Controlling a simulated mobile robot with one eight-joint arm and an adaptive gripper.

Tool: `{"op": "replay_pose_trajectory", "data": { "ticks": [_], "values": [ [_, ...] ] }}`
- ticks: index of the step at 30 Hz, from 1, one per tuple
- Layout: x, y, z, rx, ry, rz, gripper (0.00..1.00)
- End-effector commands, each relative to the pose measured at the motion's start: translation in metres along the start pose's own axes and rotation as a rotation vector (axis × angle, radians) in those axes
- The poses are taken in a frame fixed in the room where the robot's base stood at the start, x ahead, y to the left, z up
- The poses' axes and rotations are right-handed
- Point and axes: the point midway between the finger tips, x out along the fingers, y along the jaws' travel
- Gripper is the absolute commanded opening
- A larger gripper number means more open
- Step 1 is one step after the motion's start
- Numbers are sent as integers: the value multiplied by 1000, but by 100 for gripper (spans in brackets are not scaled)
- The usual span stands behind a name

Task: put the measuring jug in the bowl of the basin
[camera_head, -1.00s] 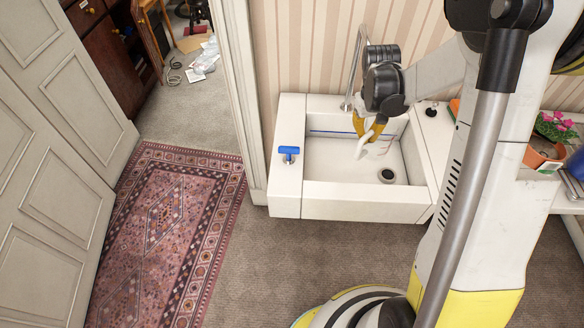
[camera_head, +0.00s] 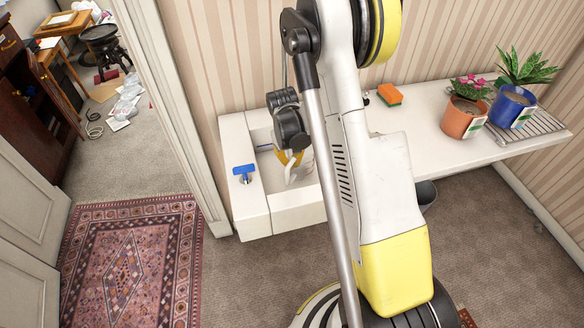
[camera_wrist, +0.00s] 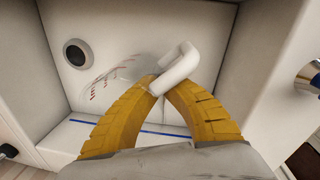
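The basin (camera_head: 252,218) is a white rectangular sink against the striped wall, partly hidden behind my arm. Its white inner floor, blue line and round drain show in the wrist view (camera_wrist: 135,38). The measuring jug (camera_wrist: 112,76) is clear with red markings and a thick white handle. My gripper (camera_wrist: 158,88) has its two yellow fingers closed around that handle. In the head view the jug (camera_head: 300,173) hangs from my gripper within the outline of the basin's bowl. I cannot tell whether the jug touches the basin floor.
A blue tap lever (camera_head: 244,171) stands on the basin's left rim. To the right, a white counter (camera_head: 432,148) holds a sponge (camera_head: 390,95), an orange flowerpot (camera_head: 463,118) and a blue flowerpot (camera_head: 511,105). A patterned rug (camera_head: 130,262) lies on the floor at left.

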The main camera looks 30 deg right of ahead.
Motion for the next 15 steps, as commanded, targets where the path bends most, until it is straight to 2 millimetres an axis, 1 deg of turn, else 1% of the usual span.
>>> {"op": "replay_pose_trajectory", "data": {
  "ticks": [1,2,9,13,14,15],
  "values": [
    [9,-1,0,0,0,0,0],
    [11,-1,0,0,0,0,0],
    [10,-1,0,0,0,0,0],
    [15,-2,0,0,0,0,0],
    [14,-2,0,0,0,0,6],
    [14,-2,0,0,0,0,18]
  ]
}}
